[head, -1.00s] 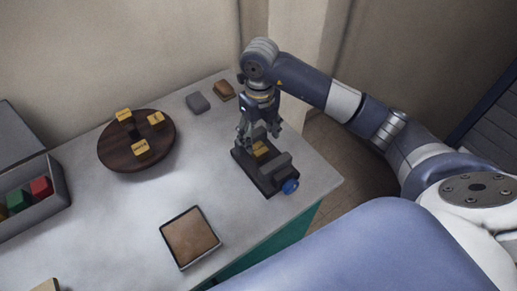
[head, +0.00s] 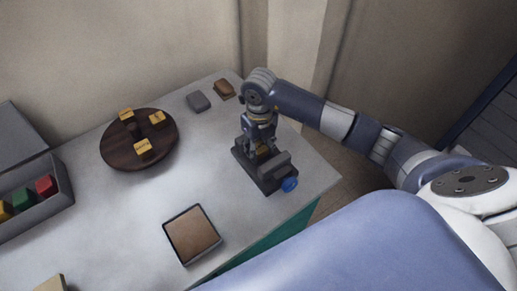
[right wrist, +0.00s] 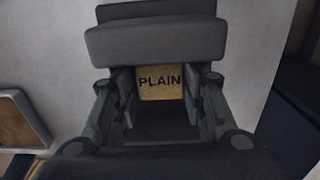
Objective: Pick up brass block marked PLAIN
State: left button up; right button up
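The brass block marked PLAIN (right wrist: 160,83) sits in a dark vise (right wrist: 155,42) with its lettering facing the right wrist camera. In the head view the vise (head: 277,174), with a blue knob, stands near the table's right edge. My right gripper (right wrist: 160,100) points down over it, fingers spread on either side of the block. The finger pads are close to the block's sides; I cannot tell whether they touch. In the head view my right gripper (head: 261,146) hides most of the block. My left gripper is not in view.
A round wooden stand (head: 118,157) holds three brass blocks at the back left. A brown-lined tray (head: 192,236) lies at the front. A grey box (head: 62,198) with coloured blocks is at the left. Grey (head: 198,101) and brown (head: 223,89) pieces lie behind. The table's middle is clear.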

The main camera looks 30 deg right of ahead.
aim_at(260, 148)
grip_shut()
jog(key=shift+d+r+b, duration=0.1)
jog(key=shift+r+b, duration=0.1)
jog(key=shift+b, duration=0.2)
jog(key=r+b, duration=0.1)
jog(key=r, duration=0.2)
jog(key=r+b, duration=0.1)
jog(key=r, duration=0.2)
jog(key=shift+s+r, duration=0.2)
jog(key=shift+r, duration=0.15)
jog(key=s+d, duration=0.2)
jog(key=s, duration=1.7)
jog(key=shift+s+d+p, duration=0.2)
jog(key=shift+d+p, duration=0.1)
jog(key=shift+p, duration=0.15)
